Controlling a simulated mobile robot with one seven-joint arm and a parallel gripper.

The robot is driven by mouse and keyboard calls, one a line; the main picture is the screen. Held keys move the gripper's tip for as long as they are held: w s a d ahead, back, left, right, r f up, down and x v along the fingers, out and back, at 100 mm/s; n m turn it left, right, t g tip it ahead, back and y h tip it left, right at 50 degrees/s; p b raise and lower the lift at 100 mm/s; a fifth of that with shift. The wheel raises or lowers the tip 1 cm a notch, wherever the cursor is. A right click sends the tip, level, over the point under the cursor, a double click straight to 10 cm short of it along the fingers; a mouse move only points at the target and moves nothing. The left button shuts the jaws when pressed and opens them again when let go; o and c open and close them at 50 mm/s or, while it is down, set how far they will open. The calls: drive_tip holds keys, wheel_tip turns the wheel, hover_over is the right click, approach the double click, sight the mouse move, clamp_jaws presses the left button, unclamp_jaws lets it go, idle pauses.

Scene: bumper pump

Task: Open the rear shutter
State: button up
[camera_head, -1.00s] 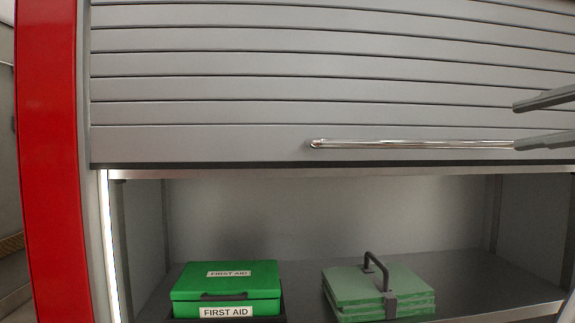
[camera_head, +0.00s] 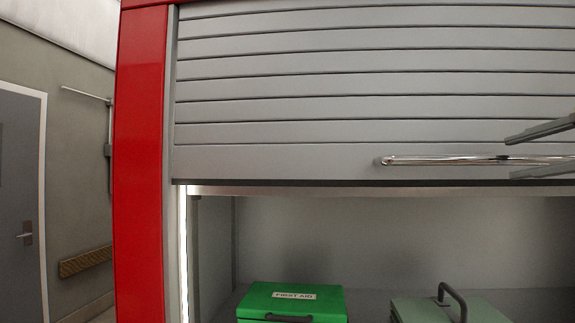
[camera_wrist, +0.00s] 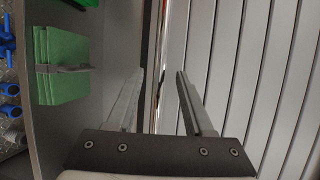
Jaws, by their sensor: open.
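The rear shutter (camera_head: 300,110) is a grey slatted roller shutter. It is partly raised, with its dark lower edge above an open compartment. A shiny bar handle (camera_head: 430,160) runs along its bottom slat and also shows in the wrist view (camera_wrist: 161,60). My gripper (camera_head: 508,157) is open at the right of the head view, with one finger above the bar and one below it in the picture. In the wrist view my gripper's fingers (camera_wrist: 160,73) appear on either side of the bar, with gaps. I cannot tell whether the bar is deep between them.
Below the shutter, a green first aid box (camera_head: 292,300) and a pale green stack with a dark handle (camera_head: 450,308) sit in the compartment. It has a lit left edge. A red post (camera_head: 140,170) stands left of the shutter. Farther left are a wall and a grey door (camera_head: 20,200).

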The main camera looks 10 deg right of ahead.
sight(511, 159)
drive_tip(key=shift+x, duration=1.9)
clamp_jaws()
